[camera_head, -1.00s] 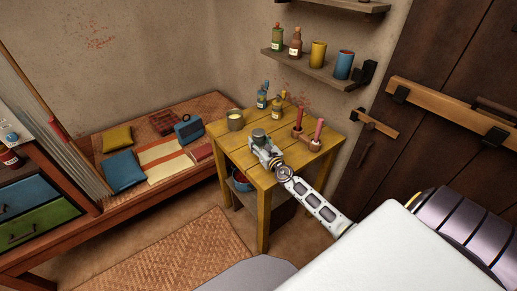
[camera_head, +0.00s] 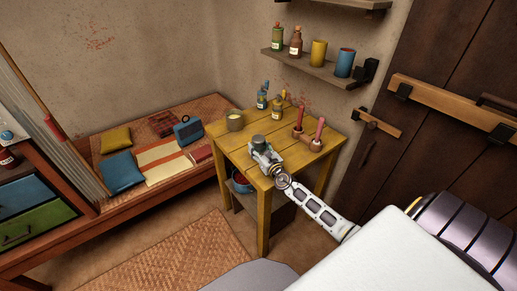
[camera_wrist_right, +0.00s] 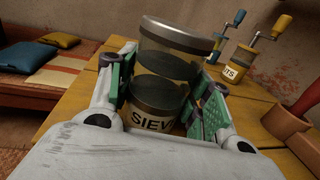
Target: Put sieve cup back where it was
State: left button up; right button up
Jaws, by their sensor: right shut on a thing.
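The sieve cup (camera_wrist_right: 162,75) is a clear cylinder with dark metal bands and a label reading "SIEV". In the right wrist view it stands between the two green-padded fingers of my right gripper (camera_wrist_right: 165,95), which is shut on it. In the head view my right gripper (camera_head: 262,152) is over the yellow wooden table (camera_head: 236,165), with the cup's dark top (camera_head: 258,141) showing at its tip. I cannot tell whether the cup's base touches the table. My left gripper is not in view.
A yellow-green cup (camera_head: 235,122) stands at the back left. The table's front is bare.

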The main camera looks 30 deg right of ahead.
aim_at(262, 151)
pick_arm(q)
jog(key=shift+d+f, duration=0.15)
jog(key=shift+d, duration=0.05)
pick_arm(e)
jog(key=shift+f, duration=0.15)
jog(key=o, duration=1.1)
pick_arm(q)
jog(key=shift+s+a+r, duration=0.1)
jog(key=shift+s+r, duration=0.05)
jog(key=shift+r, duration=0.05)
pick_arm(e)
jog(key=shift+s+a, duration=0.15)
jog(key=shift+s, duration=1.45)
jog(key=shift+s+a, duration=0.2)
jog(key=shift+s, duration=2.45)
jog(key=shift+s+a+b, duration=0.1)
jog(key=shift+s+b, duration=0.3)
jog(key=shift+s, duration=1.2)
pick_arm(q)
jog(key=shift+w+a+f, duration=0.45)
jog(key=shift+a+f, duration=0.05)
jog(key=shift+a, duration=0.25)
pick_arm(e)
jog(key=shift+s, duration=0.15)
